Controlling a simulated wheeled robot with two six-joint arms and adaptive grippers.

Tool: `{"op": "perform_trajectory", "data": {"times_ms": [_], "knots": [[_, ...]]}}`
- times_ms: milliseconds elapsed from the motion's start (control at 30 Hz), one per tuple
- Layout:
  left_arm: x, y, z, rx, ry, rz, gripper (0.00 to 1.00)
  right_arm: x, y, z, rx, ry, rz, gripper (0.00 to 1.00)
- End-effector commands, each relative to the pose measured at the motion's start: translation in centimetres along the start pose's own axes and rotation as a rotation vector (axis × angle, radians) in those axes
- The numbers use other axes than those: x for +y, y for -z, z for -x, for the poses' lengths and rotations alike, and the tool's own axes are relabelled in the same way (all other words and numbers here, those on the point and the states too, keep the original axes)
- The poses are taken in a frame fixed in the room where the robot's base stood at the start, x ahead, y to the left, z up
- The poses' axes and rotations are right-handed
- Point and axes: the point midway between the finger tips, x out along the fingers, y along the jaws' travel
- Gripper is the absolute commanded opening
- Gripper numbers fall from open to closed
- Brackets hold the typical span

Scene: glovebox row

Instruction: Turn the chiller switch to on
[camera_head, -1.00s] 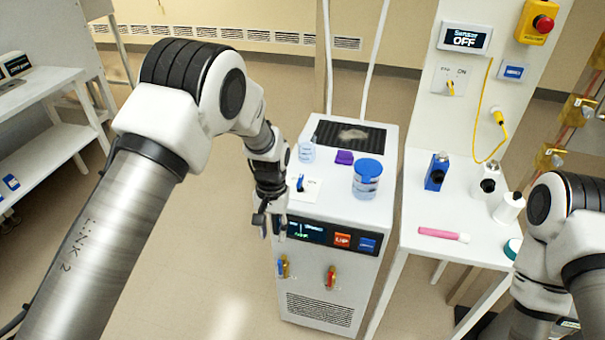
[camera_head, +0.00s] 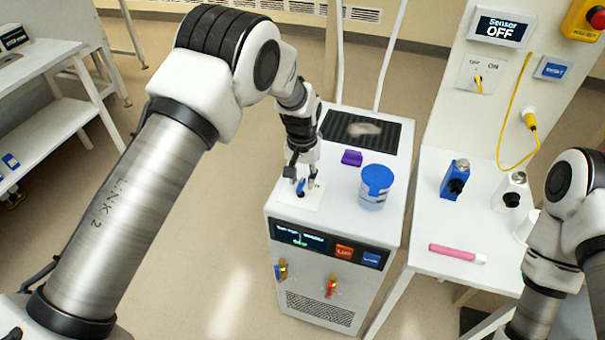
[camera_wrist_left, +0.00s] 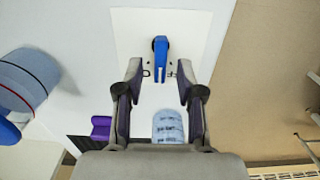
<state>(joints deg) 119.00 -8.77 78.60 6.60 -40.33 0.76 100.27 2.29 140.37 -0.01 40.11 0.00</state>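The chiller (camera_head: 325,255) is a white cabinet with a display and orange and blue buttons on its front. Its switch is a blue lever (camera_head: 300,187) on a white plate (camera_head: 312,198) on the chiller's top, at the front left corner. In the left wrist view the blue lever (camera_wrist_left: 161,60) stands upright in the picture, just ahead of the fingertips and between their lines. My left gripper (camera_head: 302,182) is open above the plate; the wrist view shows the gripper (camera_wrist_left: 160,75) with its fingers apart and empty. I see no contact with the lever. My right gripper is out of view.
A blue-lidded jar (camera_head: 374,190) and a purple block (camera_head: 352,157) stand on the chiller top near the switch. A side table (camera_head: 418,218) on the right holds bottles and a pink tube (camera_head: 457,253).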

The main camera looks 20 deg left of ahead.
Motion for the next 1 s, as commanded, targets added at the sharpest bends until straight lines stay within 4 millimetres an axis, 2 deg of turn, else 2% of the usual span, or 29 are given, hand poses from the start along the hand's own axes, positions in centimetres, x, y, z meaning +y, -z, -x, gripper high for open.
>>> {"op": "perform_trajectory", "data": {"times_ms": [267,300,367,400,767,1000], "knots": [[-0.01,0.01,-0.46,0.001,0.0,0.0,0.38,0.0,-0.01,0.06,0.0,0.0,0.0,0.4],[-0.01,0.01,-0.45,0.0,0.0,0.0,0.23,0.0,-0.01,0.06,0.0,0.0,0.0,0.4],[-0.01,0.01,-0.45,0.0,0.0,0.0,0.02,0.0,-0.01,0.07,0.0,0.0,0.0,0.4],[-0.01,0.0,-0.45,0.0,0.0,0.0,0.0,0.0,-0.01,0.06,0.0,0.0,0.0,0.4],[0.02,0.06,-0.49,0.002,0.0,-0.019,0.0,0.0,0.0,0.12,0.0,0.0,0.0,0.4],[0.16,0.12,-0.42,0.004,0.0,-0.118,0.0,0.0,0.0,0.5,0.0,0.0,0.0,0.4]]}}
